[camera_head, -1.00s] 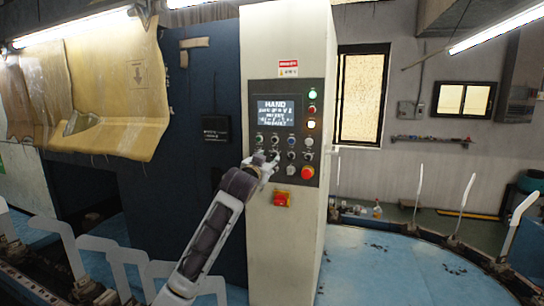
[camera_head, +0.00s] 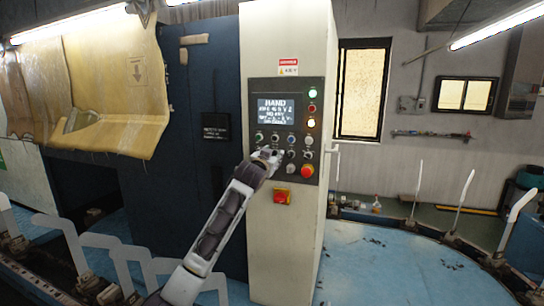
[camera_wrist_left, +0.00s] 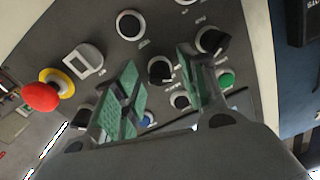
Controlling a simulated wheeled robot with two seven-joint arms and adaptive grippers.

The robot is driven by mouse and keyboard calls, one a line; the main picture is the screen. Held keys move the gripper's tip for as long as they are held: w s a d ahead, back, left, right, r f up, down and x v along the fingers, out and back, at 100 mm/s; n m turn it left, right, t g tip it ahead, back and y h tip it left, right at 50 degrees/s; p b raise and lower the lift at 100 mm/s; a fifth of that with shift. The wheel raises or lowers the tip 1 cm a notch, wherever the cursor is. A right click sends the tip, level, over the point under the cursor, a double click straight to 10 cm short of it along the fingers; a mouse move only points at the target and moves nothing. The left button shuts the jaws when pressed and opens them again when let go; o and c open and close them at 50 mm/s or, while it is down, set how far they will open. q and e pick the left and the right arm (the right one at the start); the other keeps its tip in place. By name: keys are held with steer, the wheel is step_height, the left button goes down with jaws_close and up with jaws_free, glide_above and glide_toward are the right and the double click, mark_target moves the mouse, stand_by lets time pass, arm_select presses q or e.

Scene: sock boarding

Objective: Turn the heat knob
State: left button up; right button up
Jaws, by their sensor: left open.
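The control panel (camera_head: 290,105) is on the front of a tall cream cabinet, with a lit HAND screen (camera_head: 276,110) above rows of knobs and buttons. My left gripper (camera_head: 268,156) is at the lower left of the panel and hides some controls. In the left wrist view the gripper (camera_wrist_left: 157,58) is open, its green-padded fingers pointing at the panel. A black knob (camera_wrist_left: 161,70) shows between the fingers; I cannot tell whether they touch it. Another black knob (camera_wrist_left: 212,40) shows beside the right finger. The labels are too blurred to tell which knob is the heat knob. My right gripper is not in view.
A red emergency button (camera_head: 307,171) with a yellow ring is right of the gripper, and a red switch (camera_head: 281,196) is below the panel. White sock boards (camera_head: 80,243) stand along the curved blue table. A dark blue wall adjoins the cabinet.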

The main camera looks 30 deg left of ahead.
arm_select(q)
jaws_close()
steer(key=shift+m, duration=0.4)
steer(key=shift+f+m+h, duration=0.1)
steer(key=shift+m+h, duration=0.05)
steer(key=shift+m, duration=3.65)
steer(key=shift+f+m+h, duration=0.1)
steer(key=shift+m+h, duration=0.05)
steer(key=shift+m, duration=3.65)
